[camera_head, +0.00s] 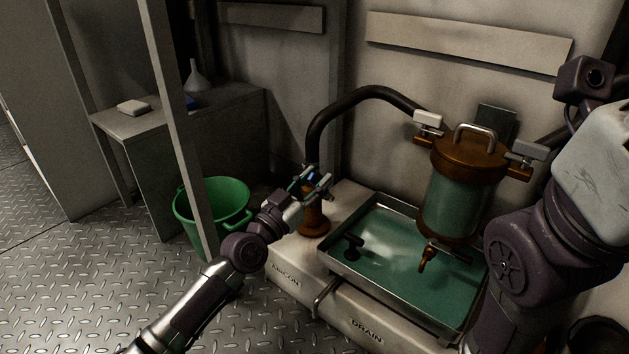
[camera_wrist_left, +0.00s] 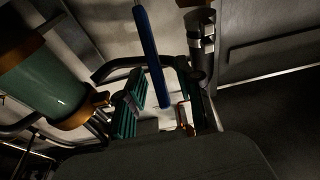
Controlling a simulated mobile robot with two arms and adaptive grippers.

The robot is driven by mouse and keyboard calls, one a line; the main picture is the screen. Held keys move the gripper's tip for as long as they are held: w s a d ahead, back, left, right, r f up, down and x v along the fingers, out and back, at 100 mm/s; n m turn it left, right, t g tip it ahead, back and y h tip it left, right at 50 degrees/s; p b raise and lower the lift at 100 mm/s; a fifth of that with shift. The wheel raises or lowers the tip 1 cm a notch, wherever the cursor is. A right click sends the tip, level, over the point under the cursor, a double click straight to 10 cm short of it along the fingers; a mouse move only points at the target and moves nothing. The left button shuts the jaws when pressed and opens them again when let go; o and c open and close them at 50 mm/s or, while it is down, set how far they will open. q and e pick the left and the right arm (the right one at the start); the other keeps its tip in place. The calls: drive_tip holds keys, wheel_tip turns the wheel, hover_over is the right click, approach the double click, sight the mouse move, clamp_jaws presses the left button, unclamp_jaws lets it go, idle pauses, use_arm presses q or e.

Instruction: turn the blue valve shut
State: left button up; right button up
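The blue valve's lever (camera_head: 311,175) shows as a small blue patch at the top of a brown pipe fitting (camera_head: 314,220), where the black hose comes down. In the left wrist view the blue lever (camera_wrist_left: 152,55) is a long straight bar. My left gripper (camera_head: 312,181) is at the lever, largely covering it. Its two green-padded fingers (camera_wrist_left: 163,98) stand apart with the lever's end between them in the picture. I see a gap on both sides and cannot tell whether either finger touches it. My right gripper is out of view.
A tray of green liquid (camera_head: 335,262) lies right of the valve, with a brown-lidded glass vessel (camera_head: 455,195) above it. A black hose (camera_head: 345,100) arches behind. A green bucket (camera_head: 215,205) and an upright post (camera_head: 178,120) stand left. My right arm occupies the right side.

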use_arm(q)
drive_tip(key=v, duration=1.2)
